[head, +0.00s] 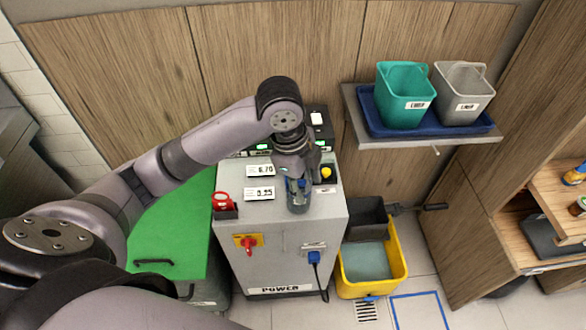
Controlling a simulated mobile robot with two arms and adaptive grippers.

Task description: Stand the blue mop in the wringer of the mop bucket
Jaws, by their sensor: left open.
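The yellow mop bucket (398,262) stands on the floor to the right of the grey power cabinet, with grey-green water or a grey-green surface inside. Its dark grey wringer (366,216) sits at the back of the bucket, with a dark handle (420,207) sticking out to the right. I cannot make out the blue mop in this view. My left gripper (298,203) is open and points down over the cabinet top, left of the bucket. My right gripper is not in view.
The grey cabinet (275,260) carries price cards, a red item and a blue plug. A wall shelf (355,125) holds a blue tray (440,130) with a green bucket (405,95) and a grey bucket (464,92). A blue floor outline (392,312) marks clear floor in front.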

